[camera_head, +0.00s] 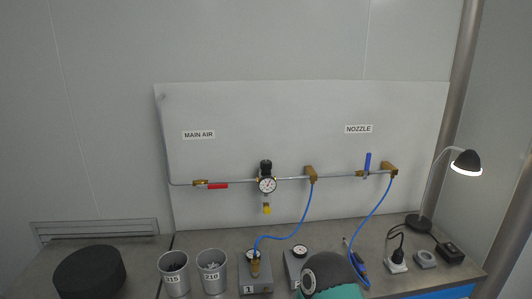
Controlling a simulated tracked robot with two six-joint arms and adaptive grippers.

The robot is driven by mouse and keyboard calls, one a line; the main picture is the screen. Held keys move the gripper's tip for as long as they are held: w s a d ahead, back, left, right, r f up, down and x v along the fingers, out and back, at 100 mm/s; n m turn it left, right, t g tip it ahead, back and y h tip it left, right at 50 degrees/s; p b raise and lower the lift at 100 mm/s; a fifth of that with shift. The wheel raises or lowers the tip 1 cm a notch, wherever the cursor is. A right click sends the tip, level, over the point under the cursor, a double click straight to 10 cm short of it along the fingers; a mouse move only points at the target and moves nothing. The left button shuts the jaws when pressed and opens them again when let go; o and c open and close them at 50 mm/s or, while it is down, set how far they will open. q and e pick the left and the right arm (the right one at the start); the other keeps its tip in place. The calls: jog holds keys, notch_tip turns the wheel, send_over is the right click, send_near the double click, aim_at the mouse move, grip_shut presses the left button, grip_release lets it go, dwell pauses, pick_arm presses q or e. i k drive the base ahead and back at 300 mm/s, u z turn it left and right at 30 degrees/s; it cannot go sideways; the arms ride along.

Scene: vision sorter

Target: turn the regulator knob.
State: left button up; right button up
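The regulator is mounted on the pale back panel, in the middle of the metal air pipe. Its black knob (266,166) sits on top, above a round white-faced pressure gauge (267,185). A small yellow-brass part (267,209) hangs below the gauge. Nothing touches the knob or covers it. The knob's turned position cannot be read at this size. Neither of my grippers shows in the view.
A red-handled valve (217,186) is left of the regulator; a blue-handled valve (368,162) is to the right. Blue hoses (301,222) hang to the bench. Two metal cups (212,278), grey blocks and a lit lamp (466,160) stand there. A teal-and-grey rounded part hides some bench front.

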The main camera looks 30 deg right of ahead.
aim_at(265, 165)
jog(key=z, duration=0.05)
jog(key=i, duration=0.2)
jog(key=u, duration=3.1)
jog(key=k, duration=1.65)
jog(key=u, duration=1.75)
jog(key=i, duration=0.1)
jog(key=z, duration=3.25)
jog(key=k, duration=0.3)
jog(key=z, duration=0.3)
